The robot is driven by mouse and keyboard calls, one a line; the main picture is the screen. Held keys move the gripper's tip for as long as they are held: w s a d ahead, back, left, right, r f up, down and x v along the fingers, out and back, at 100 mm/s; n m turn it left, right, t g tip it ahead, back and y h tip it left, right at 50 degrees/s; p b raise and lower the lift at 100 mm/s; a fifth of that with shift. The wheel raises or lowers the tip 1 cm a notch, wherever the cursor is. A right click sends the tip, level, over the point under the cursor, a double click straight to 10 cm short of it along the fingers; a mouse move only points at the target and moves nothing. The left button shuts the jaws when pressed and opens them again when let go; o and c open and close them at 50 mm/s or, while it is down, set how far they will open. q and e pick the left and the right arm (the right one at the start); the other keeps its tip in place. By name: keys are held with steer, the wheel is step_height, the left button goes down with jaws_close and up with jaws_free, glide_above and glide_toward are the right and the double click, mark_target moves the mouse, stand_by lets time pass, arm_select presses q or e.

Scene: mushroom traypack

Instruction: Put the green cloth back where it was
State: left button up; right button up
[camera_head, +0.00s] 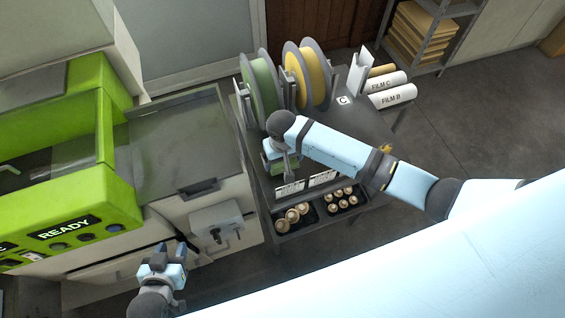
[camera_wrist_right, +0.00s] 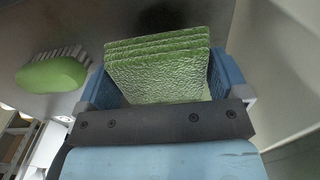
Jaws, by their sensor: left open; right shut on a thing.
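The green cloth (camera_wrist_right: 160,68) shows in the right wrist view as a folded, textured stack of layers. It sits between the two blue fingers of my right gripper (camera_wrist_right: 158,88), which is shut on it. In the head view my right gripper (camera_head: 281,158) is over the dark table, below the film reels. A bit of green cloth (camera_head: 287,166) shows beside it there, mostly hidden by the wrist. I cannot tell whether the cloth touches the surface under it. My left gripper (camera_head: 163,259) is open and empty, low in front of the green machine.
A green-handled brush (camera_wrist_right: 52,74) lies left of the cloth in the right wrist view. A green reel (camera_head: 262,86) and a yellow reel (camera_head: 314,75) stand behind my right gripper. Mushroom trays (camera_head: 321,212) lie in front. Film rolls (camera_head: 388,90) are at the right.

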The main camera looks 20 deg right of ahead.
mark_target(283, 164)
steer(key=shift+f, duration=1.7)
steer(key=shift+f, duration=0.1)
steer(key=o, duration=0.5)
steer(key=shift+o, duration=0.2)
step_height(283, 164, up, 12)
steer(key=shift+r, duration=0.15)
